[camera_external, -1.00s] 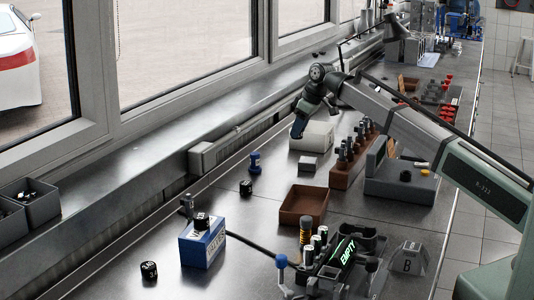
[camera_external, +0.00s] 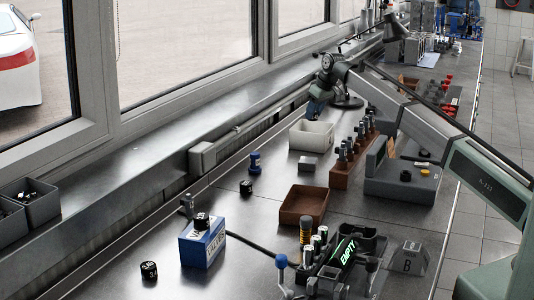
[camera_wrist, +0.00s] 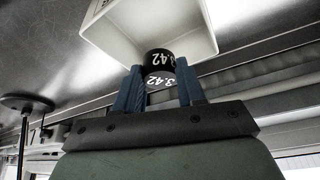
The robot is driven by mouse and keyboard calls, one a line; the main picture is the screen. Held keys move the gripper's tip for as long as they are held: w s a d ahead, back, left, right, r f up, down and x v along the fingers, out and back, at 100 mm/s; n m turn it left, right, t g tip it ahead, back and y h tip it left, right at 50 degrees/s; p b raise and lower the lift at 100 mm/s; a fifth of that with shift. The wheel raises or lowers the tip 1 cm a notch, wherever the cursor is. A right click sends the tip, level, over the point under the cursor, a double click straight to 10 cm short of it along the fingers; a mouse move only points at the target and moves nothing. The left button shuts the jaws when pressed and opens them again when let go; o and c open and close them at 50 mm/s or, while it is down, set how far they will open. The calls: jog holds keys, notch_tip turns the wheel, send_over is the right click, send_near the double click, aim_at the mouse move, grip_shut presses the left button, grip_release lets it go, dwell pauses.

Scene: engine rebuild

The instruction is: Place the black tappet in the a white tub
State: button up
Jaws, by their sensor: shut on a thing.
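My gripper (camera_wrist: 160,90) has blue fingers, shut on a black tappet (camera_wrist: 159,60) marked 3.42 in white. The white tub (camera_wrist: 120,28) lies beyond the held tappet in the wrist view, with the tappet overlapping its inside. In the external view, my gripper (camera_external: 314,108) is above the white tub (camera_external: 311,143), near its back edge and apart from it. The held tappet is hard to make out there. The exact height over the tub cannot be told.
Other black tappets stand on the bench (camera_external: 149,270), near the blue post (camera_external: 246,187) and on the blue-white box (camera_external: 202,220). A brown tray (camera_external: 303,204), a small grey block (camera_external: 308,163) and a brown rack (camera_external: 345,170) stand near the tub.

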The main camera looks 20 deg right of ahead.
notch_tip(320, 180, down, 9)
dwell(0.5)
jog(key=shift+f, duration=0.15)
jog(key=o, duration=1.1)
jog(key=shift+c, duration=0.2)
jog(key=v, duration=1.2)
